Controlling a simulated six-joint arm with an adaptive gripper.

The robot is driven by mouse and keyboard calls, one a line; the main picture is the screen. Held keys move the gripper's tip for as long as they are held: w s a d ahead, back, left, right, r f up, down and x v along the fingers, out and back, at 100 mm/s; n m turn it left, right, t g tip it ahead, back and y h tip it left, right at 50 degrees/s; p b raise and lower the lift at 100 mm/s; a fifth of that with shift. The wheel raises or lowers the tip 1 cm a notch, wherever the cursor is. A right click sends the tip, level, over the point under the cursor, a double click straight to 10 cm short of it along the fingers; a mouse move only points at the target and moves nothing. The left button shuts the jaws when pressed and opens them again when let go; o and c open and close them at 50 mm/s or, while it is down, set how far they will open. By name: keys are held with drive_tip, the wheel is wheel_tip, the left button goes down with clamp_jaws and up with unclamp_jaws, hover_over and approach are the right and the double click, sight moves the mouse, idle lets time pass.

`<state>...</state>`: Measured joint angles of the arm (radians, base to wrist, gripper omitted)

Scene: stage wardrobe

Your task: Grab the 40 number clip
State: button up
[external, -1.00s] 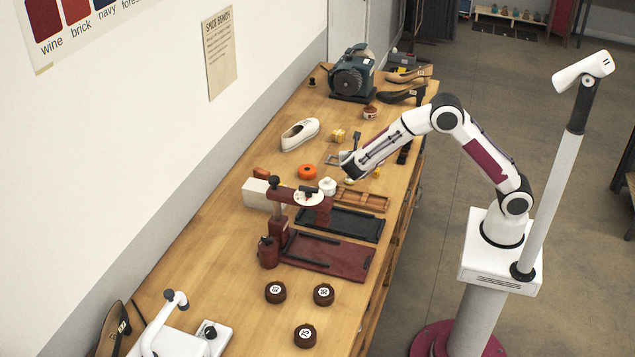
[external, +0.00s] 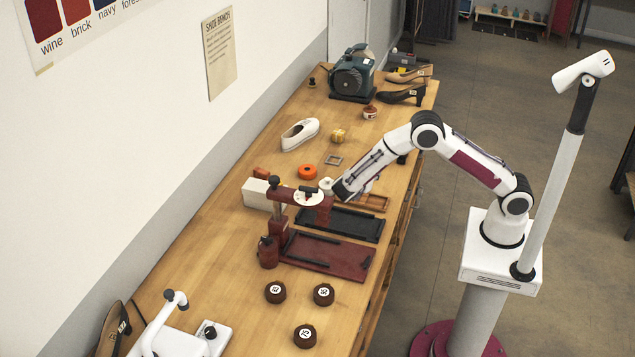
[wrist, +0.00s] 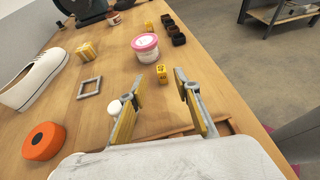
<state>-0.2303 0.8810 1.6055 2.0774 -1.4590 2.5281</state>
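My gripper (wrist: 158,88) is open in the wrist view, its two yellow-padded fingers apart with nothing between them. A small yellow block (wrist: 161,74) with dark marks lies on the bench just beyond the fingertips, roughly in line with the gap. Another yellow block (wrist: 149,26) stands farther off, beside several dark brown blocks (wrist: 172,30). These may be number clips, but their numbers are too small to read, so I cannot tell which is 40. In the external view, my gripper (external: 338,192) is over the bench behind the dark red stand; the nearby blocks are mostly hidden by my arm.
A white tub with a pink lid (wrist: 148,54) stands just past the yellow block. A grey square frame (wrist: 90,88), an orange roll (wrist: 43,141) and a white shoe (wrist: 38,75) lie to the left. The dark red stand (external: 322,212) is close to my gripper.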

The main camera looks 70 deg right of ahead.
drive_tip(key=shift+x, duration=1.05)
drive_tip(key=shift+x, duration=2.65)
drive_tip(key=shift+a+f, duration=0.15)
drive_tip(key=shift+f, duration=0.05)
drive_tip(key=c, duration=0.8)
